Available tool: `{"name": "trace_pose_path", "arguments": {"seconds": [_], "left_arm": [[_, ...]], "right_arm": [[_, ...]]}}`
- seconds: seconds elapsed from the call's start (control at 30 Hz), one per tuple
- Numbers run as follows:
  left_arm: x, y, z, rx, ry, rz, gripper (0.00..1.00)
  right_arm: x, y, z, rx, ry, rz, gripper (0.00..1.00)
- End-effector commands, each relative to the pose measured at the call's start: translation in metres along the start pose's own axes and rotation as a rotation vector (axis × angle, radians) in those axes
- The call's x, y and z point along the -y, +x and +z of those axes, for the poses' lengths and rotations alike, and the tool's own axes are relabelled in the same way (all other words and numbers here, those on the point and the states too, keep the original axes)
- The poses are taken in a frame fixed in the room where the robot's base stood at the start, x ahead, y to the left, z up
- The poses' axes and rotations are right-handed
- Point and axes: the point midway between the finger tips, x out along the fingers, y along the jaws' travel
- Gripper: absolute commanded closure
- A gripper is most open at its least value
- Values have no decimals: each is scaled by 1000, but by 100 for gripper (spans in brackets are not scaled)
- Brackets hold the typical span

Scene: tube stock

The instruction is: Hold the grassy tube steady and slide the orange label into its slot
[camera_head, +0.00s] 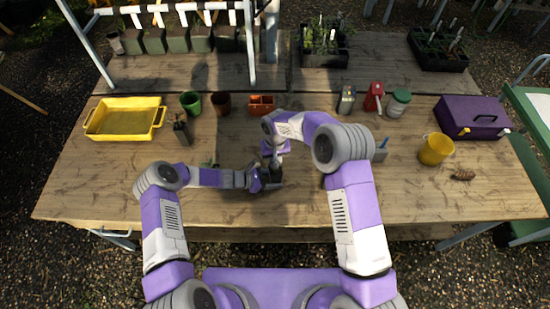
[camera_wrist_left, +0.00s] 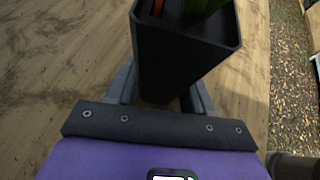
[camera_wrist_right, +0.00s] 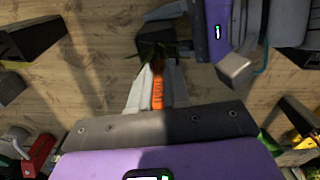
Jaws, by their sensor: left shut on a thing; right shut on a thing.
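The grassy tube (camera_wrist_left: 185,55) is a black square pot that stands between my left gripper's fingers (camera_wrist_left: 160,95). My left gripper is shut on it. Green leaves (camera_wrist_left: 205,5) show at its mouth. In the head view the tube (camera_head: 275,181) is dark and partly hidden by my arms. My right gripper (camera_wrist_right: 157,85) is above it, shut on the orange label (camera_wrist_right: 157,93). The label's far end is at the leaves over the tube (camera_wrist_right: 153,42). In the left wrist view an orange strip (camera_wrist_left: 157,7) shows at the tube's mouth. How deep it sits cannot be told.
Another dark tube (camera_head: 182,130) stands to the left. A yellow bucket (camera_head: 436,149) and purple box (camera_head: 472,117) are at right. The front of the bench is clear.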

Motion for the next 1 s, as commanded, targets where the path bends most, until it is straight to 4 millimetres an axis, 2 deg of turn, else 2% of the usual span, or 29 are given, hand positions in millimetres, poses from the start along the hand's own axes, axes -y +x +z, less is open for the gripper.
{"name": "trace_pose_path", "arguments": {"seconds": [0.67, 0.7, 0.83, 0.87, 1.0], "left_arm": [[0, 0, 0, 0, 0, 1, 65], [0, 0, 0, 0, 0, 0, 65], [0, 0, 0, 0, 0, 0, 65], [0, 0, 0, 0, 0, 0, 65], [0, 0, 0, 0, 0, 0, 65]], "right_arm": [[0, 5, 0, -1, 0, -1, 100], [0, 5, 0, -2, 0, -1, 78], [0, 5, 0, -1, 0, 0, 59], [0, 5, 0, -1, 0, 0, 55], [0, 5, 0, -1, 0, 0, 55]]}}
